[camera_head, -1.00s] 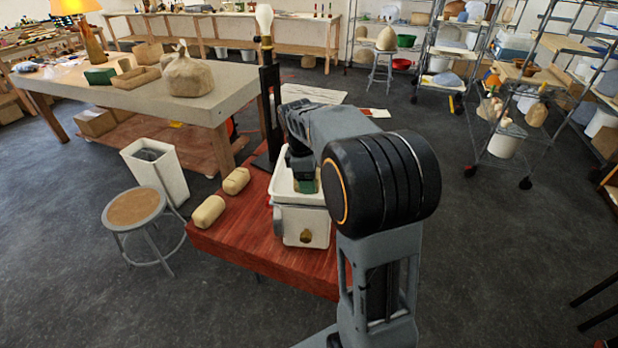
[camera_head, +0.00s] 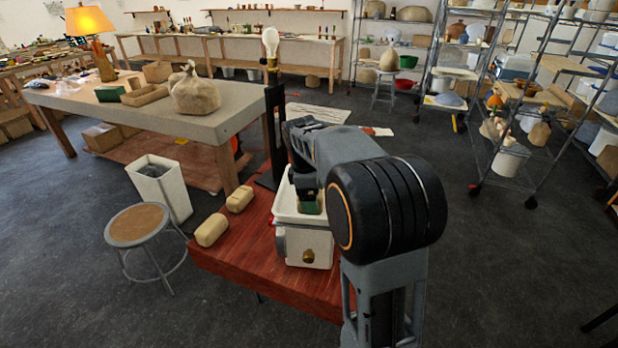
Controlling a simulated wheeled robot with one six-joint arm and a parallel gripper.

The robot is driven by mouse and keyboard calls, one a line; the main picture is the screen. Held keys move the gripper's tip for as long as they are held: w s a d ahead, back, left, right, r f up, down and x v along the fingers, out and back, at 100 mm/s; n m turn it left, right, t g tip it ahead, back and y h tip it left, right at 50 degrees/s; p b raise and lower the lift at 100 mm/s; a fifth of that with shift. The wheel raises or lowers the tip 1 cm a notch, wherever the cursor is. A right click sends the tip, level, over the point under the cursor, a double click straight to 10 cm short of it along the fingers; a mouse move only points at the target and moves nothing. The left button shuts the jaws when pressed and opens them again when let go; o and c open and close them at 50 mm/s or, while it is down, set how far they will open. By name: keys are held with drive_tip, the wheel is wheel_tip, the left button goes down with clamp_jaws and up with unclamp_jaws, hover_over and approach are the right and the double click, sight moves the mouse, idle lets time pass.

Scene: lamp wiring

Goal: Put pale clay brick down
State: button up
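Two pale clay bricks with rounded edges lie on the red wooden table (camera_head: 265,262), near its left edge. The nearer one (camera_head: 211,229) is at the front left, and the farther one (camera_head: 239,199) is just behind it to the right. They lie apart. My gripper (camera_head: 308,196) points down over the white container (camera_head: 306,245) on the same table, to the right of both bricks. A small green and tan piece (camera_head: 311,204) shows just below it at the container's opening. My arm hides much of the gripper, and I cannot see whether its fingers hold that piece.
A dark stand with a light bulb (camera_head: 271,42) rises behind the container. A round stool (camera_head: 138,225) and a white bin (camera_head: 160,190) stand left of the red table. A long worktable (camera_head: 130,110) is behind. Grey floor is open to the right.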

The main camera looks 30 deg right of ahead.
drive_tip(key=r, duration=0.3)
drive_tip(key=a+r, duration=0.1)
drive_tip(key=r, duration=0.6)
drive_tip(key=shift+w+a+r, duration=0.2)
drive_tip(key=shift+w, duration=0.2)
drive_tip(key=shift+r, duration=0.2)
drive_tip(key=shift+s+a, duration=0.15)
drive_tip(key=shift+s, duration=0.05)
drive_tip(key=s+a+f+m+t, duration=0.1)
drive_tip(key=s+a+f+m, duration=0.1)
drive_tip(key=s+f+m, duration=0.1)
drive_tip(key=s+a+f+m+t+y, duration=0.1)
drive_tip(key=s+a+f+m+t, duration=0.1)
drive_tip(key=s, duration=0.6)
drive_tip(key=s+a+f+m+t, duration=0.2)
drive_tip(key=s+a+f+m, duration=0.1)
drive_tip(key=s+f+m, duration=0.2)
drive_tip(key=shift+s+a+m+y, duration=0.3)
drive_tip(key=shift+m, duration=0.5)
drive_tip(key=shift+c, duration=0.4)
